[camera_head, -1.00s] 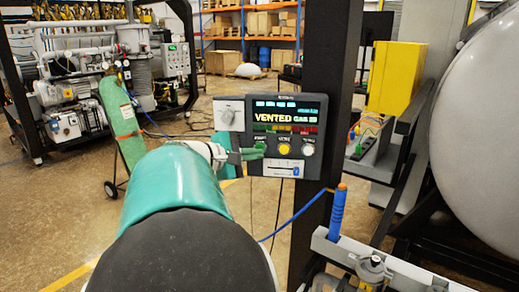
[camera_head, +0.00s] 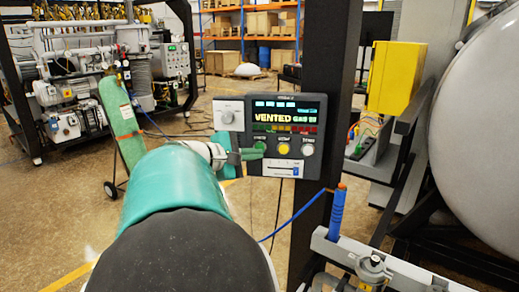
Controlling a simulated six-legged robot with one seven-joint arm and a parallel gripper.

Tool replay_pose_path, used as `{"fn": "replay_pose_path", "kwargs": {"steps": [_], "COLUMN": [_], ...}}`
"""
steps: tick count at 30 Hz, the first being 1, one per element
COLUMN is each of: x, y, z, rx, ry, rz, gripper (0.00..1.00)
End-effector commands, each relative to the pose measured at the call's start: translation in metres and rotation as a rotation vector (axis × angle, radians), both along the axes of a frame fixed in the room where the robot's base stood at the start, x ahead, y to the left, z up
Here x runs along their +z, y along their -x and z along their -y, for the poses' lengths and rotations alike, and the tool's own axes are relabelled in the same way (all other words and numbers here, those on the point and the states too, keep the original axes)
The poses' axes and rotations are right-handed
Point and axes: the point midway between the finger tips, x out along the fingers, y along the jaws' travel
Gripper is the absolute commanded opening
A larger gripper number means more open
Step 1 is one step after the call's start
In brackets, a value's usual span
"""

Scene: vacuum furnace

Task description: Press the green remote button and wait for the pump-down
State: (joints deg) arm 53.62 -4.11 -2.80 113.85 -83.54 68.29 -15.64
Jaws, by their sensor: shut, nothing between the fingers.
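The remote panel (camera_head: 286,131) is a dark box on a black post, with a screen that reads "VENTED". Below the screen sit a green button (camera_head: 260,146), a yellow button (camera_head: 284,149) and a white button (camera_head: 307,150). My gripper (camera_head: 258,154) is shut and empty, with its greenish fingertips at the lower edge of the green button. The tips partly cover that button. I cannot tell whether they touch it or whether it is pressed in. My teal arm reaches up to it from below.
A slider (camera_head: 284,168) is low on the panel and a knob (camera_head: 227,117) is at its left. A yellow box (camera_head: 396,78) and a large grey vessel (camera_head: 478,150) stand to the right. A blue-handled tool (camera_head: 337,212) stands upright in front of the post.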

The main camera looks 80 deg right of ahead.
Motion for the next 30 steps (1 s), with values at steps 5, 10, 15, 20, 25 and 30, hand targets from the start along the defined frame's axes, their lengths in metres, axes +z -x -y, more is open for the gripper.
{"fn": "replay_pose_path", "kwargs": {"steps": [5,10,15,20,25,30], "x": [0.000,0.000,0.000,0.000,0.000,0.000], "y": [0.000,-0.001,-0.001,-0.001,-0.001,-0.001], "z": [0.000,0.003,0.008,0.008,0.009,0.010], "rx": [0.000,0.000,0.000,0.000,0.000,0.000], "ry": [0.000,-0.001,0.000,0.000,0.000,0.000], "rz": [0.000,-0.001,0.000,0.000,0.000,0.000], "gripper": [0.00,0.00,0.00,0.00,0.00,0.00]}}
